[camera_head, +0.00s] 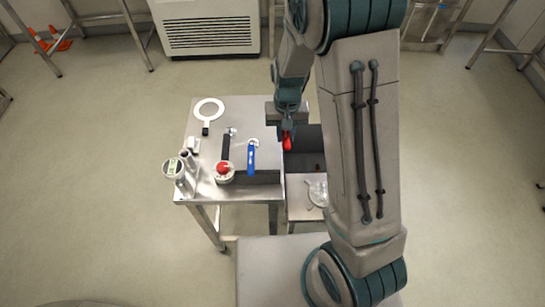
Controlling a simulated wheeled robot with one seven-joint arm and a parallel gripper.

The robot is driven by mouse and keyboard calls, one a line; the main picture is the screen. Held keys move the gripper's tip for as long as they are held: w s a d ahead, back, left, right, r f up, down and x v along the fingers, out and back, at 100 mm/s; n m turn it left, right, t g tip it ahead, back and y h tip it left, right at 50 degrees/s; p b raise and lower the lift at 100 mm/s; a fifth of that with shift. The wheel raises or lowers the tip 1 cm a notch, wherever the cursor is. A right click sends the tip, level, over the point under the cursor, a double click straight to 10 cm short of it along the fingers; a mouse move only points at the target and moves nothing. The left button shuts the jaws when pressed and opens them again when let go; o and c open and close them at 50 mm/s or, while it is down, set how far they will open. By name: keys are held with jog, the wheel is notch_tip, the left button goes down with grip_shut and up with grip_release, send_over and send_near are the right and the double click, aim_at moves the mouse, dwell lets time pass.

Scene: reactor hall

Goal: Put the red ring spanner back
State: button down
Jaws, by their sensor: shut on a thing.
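My gripper (287,131) hangs over the right side of the steel table, where it meets a dark open box. It is shut on a red thing, which I take to be the red ring spanner (287,143). Only a short red part shows below the jaws; the rest is hidden or too small to make out. A blue-handled spanner (251,158) lies on the table just left of my gripper. A black-handled tool (226,147) lies left of that.
The dark box (304,139) stands to the right, with glassware (318,192) in front. My arm hides the area beyond.

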jog(key=shift+s+a+f+b, duration=0.55)
jog(key=shift+a+f+b, duration=0.1)
jog(key=shift+f+b, duration=0.55)
jog(key=shift+s+a+f+b, duration=0.6)
jog(key=shift+f+b, duration=0.45)
jog(key=shift+f, duration=0.25)
jog(key=shift+s+a+f+b, duration=0.5)
jog(key=shift+a+f+b, duration=0.2)
jog(key=shift+f+b, duration=0.5)
jog(key=shift+f, duration=0.15)
jog(key=c, duration=1.2)
grip_release()
notch_tip(320, 180, up, 6)
jog(key=p, duration=0.4)
